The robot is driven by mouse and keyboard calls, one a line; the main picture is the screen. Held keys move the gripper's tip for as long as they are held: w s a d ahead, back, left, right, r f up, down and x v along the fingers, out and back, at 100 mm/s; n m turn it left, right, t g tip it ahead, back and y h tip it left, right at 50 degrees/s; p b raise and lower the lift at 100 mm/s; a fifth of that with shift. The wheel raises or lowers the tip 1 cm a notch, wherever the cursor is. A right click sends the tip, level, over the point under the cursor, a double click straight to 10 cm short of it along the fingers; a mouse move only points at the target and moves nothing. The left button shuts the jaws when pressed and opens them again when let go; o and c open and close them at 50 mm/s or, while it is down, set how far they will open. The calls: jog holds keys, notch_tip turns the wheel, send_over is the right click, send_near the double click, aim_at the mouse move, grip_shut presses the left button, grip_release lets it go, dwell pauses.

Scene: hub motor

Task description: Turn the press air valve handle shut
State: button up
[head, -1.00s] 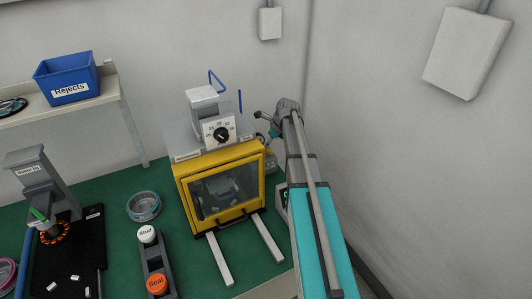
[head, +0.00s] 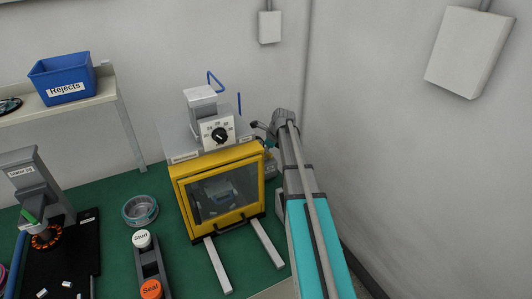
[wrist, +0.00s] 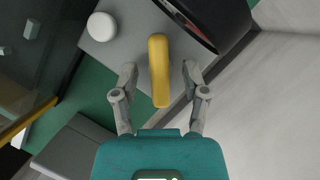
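The yellow valve handle (wrist: 159,72) shows in the wrist view as a rounded bar, pointing down the picture toward my gripper. My gripper (wrist: 159,70) is open, with one finger on each side of the handle and a visible gap on both sides. It does not appear to touch the handle. In the head view the press (head: 222,190) has a yellow frame and a clear window. My arm reaches along its right side. The valve handle cannot be made out in that view, and my gripper is mostly hidden there.
In the wrist view a white round knob (wrist: 101,26) is left of the handle and a dark round body (wrist: 215,18) is upper right. The wall (wrist: 275,95) is close on the right. A blue Rejects bin (head: 63,78) stands on a shelf at the left.

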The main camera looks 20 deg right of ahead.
grip_shut()
jog(key=shift+d, duration=0.1)
jog(key=shift+n, duration=0.4)
jog(key=n+g+y, duration=0.1)
jog(key=n, duration=0.3)
jog(key=shift+w, duration=0.15)
jog(key=shift+n+g, duration=0.8)
jog(key=shift+n, duration=0.7)
jog(key=shift+y, duration=0.3)
